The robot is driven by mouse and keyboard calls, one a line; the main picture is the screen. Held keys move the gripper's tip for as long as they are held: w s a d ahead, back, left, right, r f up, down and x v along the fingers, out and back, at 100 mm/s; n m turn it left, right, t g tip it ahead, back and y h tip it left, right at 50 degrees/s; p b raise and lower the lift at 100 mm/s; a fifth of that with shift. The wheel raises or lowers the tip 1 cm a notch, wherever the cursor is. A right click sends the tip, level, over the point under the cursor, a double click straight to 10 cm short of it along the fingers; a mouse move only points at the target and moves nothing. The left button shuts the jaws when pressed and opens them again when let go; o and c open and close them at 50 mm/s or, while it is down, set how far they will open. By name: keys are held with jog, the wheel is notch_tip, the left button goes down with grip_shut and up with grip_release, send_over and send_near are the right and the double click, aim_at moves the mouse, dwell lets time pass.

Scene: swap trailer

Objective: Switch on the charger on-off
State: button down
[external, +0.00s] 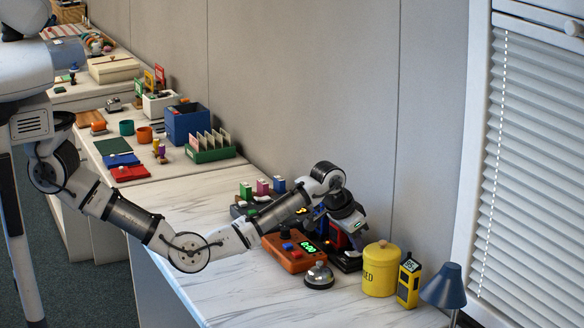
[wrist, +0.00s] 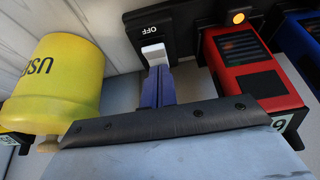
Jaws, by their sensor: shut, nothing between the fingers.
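The charger's on-off switch is a white rocker (wrist: 155,53) on a black panel (wrist: 180,35) marked OFF, seen in the wrist view at top centre. My gripper (wrist: 158,75) is shut and empty, with its blue fingertips at the lower edge of the white rocker; I cannot tell whether they touch it. A red battery block (wrist: 250,70) sits in the charger to the right of the switch, with an amber light (wrist: 238,17) lit above it. In the external view my gripper hangs over the black charger (external: 346,262) and partly hides it.
A yellow canister (wrist: 62,80) stands close to the left of my fingers. In the external view an orange timer (external: 285,256), a silver bell (external: 319,277), a yellow meter (external: 408,283) and a blue lamp (external: 446,287) stand nearby.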

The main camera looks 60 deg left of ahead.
jog(key=shift+s+p, duration=0.75)
jog(key=shift+s, duration=0.05)
jog(key=p+v, duration=0.4)
jog(key=shift+w+r+p, duration=0.2)
jog(key=shift+r+p, duration=0.15)
jog(key=shift+s+r+b, duration=0.25)
jog(key=shift+s+b, duration=0.05)
jog(key=shift+b, duration=0.3)
jog(key=b+v, duration=0.2)
jog(key=v, duration=0.7)
jog(key=shift+f, duration=0.1)
